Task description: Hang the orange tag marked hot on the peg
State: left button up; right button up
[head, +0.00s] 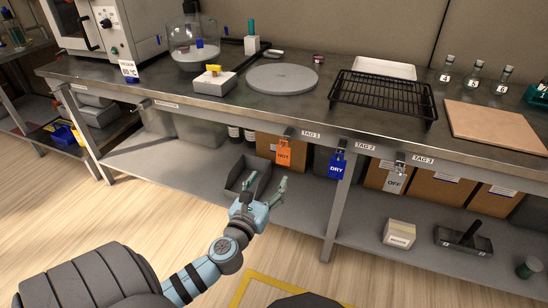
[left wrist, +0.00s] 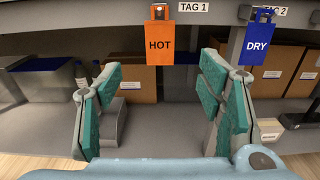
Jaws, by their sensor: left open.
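The orange tag marked HOT (head: 284,154) hangs by its handle-like top at a small peg (head: 289,132) under the bench's front edge, left of the TAG 1 label (head: 310,135). In the left wrist view the orange tag (left wrist: 160,45) hangs upright, centred beyond the fingers. My left gripper (head: 266,187) is open and empty, below and in front of the tag. In the left wrist view its teal-padded fingers (left wrist: 160,95) stand wide apart, with the tag above and between them, not touching. My right gripper is not in view.
A blue DRY tag (head: 338,166) and a white OFF tag (head: 395,182) hang to the right along the same edge. A grey open bin (head: 236,178) and cardboard boxes (head: 428,188) sit on the lower shelf. The bench top (head: 210,112) overhangs; the floor in front is mostly clear.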

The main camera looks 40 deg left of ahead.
aim_at(283, 154)
pick_arm(q)
jog(key=b+x, duration=0.2)
jog(key=x, duration=1.1)
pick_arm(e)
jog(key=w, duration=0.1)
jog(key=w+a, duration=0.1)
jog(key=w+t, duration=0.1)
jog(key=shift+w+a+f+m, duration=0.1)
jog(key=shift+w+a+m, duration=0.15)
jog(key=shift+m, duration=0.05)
pick_arm(q)
jog(key=c, duration=1.2)
jog(key=shift+r+p, duration=0.35)
jog(key=shift+p, duration=0.05)
jog(key=shift+c, duration=0.2)
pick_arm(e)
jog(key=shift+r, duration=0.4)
pick_arm(q)
jog(key=shift+s+f, duration=0.1)
jog(key=shift+s, duration=0.05)
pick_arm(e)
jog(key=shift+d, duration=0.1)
pick_arm(q)
jog(key=shift+s+d, duration=0.25)
jog(key=shift+s, duration=0.4)
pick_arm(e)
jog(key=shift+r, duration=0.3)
